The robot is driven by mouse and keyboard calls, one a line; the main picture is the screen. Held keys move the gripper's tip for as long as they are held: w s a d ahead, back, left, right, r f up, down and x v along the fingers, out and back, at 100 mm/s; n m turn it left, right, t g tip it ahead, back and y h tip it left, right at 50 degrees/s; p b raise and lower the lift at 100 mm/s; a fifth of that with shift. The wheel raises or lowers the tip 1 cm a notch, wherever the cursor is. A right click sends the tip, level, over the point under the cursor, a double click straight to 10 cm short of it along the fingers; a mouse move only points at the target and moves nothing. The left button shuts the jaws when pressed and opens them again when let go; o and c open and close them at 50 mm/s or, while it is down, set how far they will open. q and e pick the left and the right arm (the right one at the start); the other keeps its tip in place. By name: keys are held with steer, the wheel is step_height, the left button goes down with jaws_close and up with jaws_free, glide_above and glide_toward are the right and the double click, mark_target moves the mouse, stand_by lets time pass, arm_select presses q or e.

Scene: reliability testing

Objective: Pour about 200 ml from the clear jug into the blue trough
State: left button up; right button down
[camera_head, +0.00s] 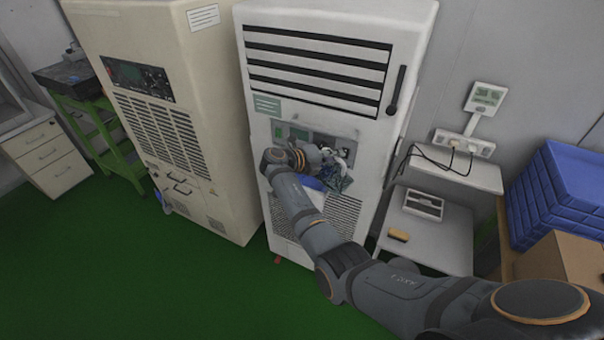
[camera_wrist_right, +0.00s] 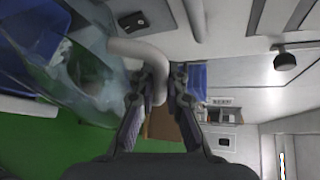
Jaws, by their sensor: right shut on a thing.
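My right gripper (camera_head: 338,165) is in front of the white cabinet's panel in the head view. In the right wrist view, my right gripper (camera_wrist_right: 158,85) is shut on the pale curved handle of the clear jug (camera_wrist_right: 85,75). The jug's see-through body fills the left of that view; its liquid level and exact tilt cannot be told. A blue surface (camera_wrist_right: 38,22), probably the blue trough, shows past the jug at upper left. A small blue patch (camera_head: 312,183) shows beside my right arm in the head view, mostly hidden. My left gripper is not in view.
The white cabinet (camera_head: 310,60) stands straight ahead, with a cream cabinet (camera_head: 150,50) to its left. At right are a shelf (camera_head: 455,172) with cables, stacked blue crates (camera_head: 560,190) and a cardboard box (camera_head: 555,262). Green floor (camera_head: 90,270) is clear at left.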

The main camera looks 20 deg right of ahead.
mark_target(344, 163)
steer(key=shift+s+d+r+m+t+y, duration=0.2)
steer(key=shift+s+m, duration=0.1)
steer(key=shift+s, duration=0.1)
steer(key=shift+s+d+r+m+t+y, duration=0.1)
steer(key=shift+s+d+r+m+y, duration=0.1)
steer(key=shift+s+m, duration=0.15)
steer(key=shift+s+d+r+m, duration=0.15)
steer(key=shift+s+r+m, duration=0.1)
steer(key=shift+s+r, duration=0.15)
steer(key=shift+s+d+f+m+t+y, duration=0.2)
steer(key=shift+s+m+t+y, duration=0.15)
steer(key=shift+m+t, duration=0.25)
steer(key=shift+s+r, duration=0.1)
stand_by(0.9)
